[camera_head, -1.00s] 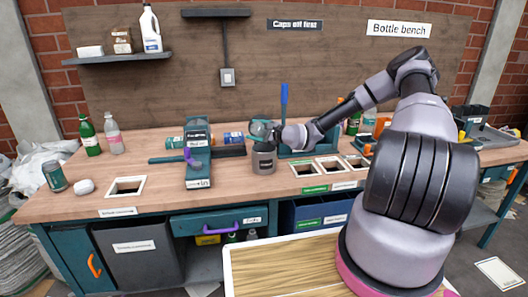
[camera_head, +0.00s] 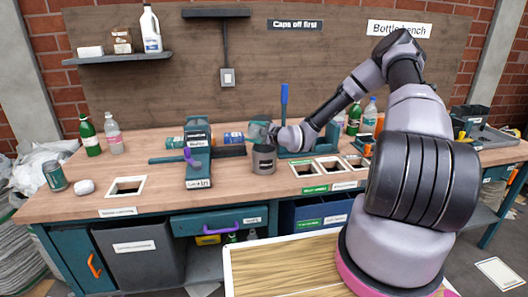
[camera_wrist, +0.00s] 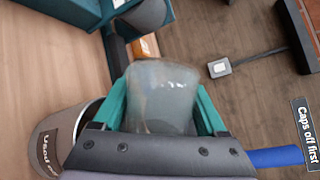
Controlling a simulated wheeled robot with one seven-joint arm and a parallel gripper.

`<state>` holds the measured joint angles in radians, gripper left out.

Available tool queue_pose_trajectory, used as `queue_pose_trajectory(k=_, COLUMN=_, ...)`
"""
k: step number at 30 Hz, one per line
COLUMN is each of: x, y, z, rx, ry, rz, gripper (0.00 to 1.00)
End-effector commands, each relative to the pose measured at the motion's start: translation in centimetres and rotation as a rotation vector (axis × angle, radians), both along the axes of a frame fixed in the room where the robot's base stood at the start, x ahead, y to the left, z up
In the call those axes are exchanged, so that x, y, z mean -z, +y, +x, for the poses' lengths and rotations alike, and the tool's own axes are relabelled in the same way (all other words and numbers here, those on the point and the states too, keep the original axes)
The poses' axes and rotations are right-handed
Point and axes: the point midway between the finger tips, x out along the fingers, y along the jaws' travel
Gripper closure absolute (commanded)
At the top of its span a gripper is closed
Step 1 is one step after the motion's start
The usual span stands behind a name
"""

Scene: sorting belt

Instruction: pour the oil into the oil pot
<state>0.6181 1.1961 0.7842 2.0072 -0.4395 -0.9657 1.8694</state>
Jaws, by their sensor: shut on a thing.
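The oil pot (camera_head: 264,160), a grey cylinder with a dark label, stands upright on the bench. In the wrist view the pot (camera_wrist: 48,143) shows its open rim and a label beginning "Used". My gripper (camera_head: 262,133) is just above the pot. Its teal fingers (camera_wrist: 160,115) are shut on a clear, greyish container (camera_wrist: 160,92). The container is turned well over toward its side; it also shows in the head view (camera_head: 257,130). I cannot make out any oil in it or a stream, and the pot's inside is mostly hidden.
A teal press-like device (camera_head: 198,160) stands left of the pot. White-framed openings (camera_head: 313,172) lie to the right, and another (camera_head: 127,187) at the left. A blue upright handle (camera_head: 284,97) rises behind my gripper. Bottles (camera_head: 89,135) stand at the back left.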

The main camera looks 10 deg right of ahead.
Motion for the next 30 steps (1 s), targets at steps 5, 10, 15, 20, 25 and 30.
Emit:
queue_pose_trajectory(k=5, x=0.5, y=0.9, z=-0.4, rx=-0.005, ry=-0.077, rz=-0.144, gripper=0.83)
queue_pose_trajectory(k=10, x=1.1, y=1.5, z=-0.6, rx=-0.003, ry=-0.148, rz=-0.274, gripper=0.83)
queue_pose_trajectory(k=15, x=1.0, y=1.9, z=-0.8, rx=-0.002, ry=-0.220, rz=-0.404, gripper=0.83)
queue_pose_trajectory(k=20, x=1.1, y=2.2, z=-1.0, rx=-0.002, ry=-0.282, rz=-0.525, gripper=0.83)
queue_pose_trajectory(k=25, x=1.2, y=2.4, z=-1.1, rx=0.003, ry=-0.355, rz=-0.659, gripper=0.83)
queue_pose_trajectory(k=30, x=0.4, y=2.6, z=-1.2, rx=0.002, ry=-0.439, rz=-0.818, gripper=0.83)
